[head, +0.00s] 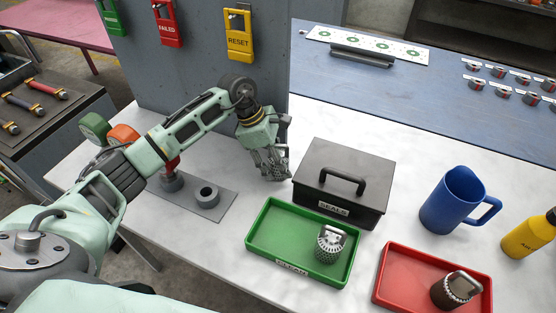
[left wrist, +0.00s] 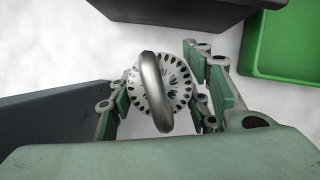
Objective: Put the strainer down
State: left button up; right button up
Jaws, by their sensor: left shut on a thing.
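My left gripper (head: 272,150) is shut on a grey perforated strainer (head: 268,164). In the left wrist view the strainer (left wrist: 178,84) sits between the two fingers (left wrist: 162,100), its curved handle facing the camera. It is over the white tabletop, left of the black box and behind the green tray. I cannot tell whether its bottom touches the table. A second grey strainer (head: 330,243) stands in the green CLEAN tray (head: 262,238). A brown, dirty-looking strainer (head: 457,290) stands in the red tray (head: 400,262). My right gripper is out of view.
The lidded black SEALS box (head: 318,165) stands close to the right of the gripper. A grey plate (head: 225,190) with a dark ring (head: 206,195) lies to the left. A grey panel (head: 200,80) rises behind. A blue jug (head: 455,200) and a yellow bottle (head: 530,233) stand right.

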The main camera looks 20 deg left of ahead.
pick_arm(q)
jog(key=shift+f, duration=0.15)
jog(key=o, duration=1.3)
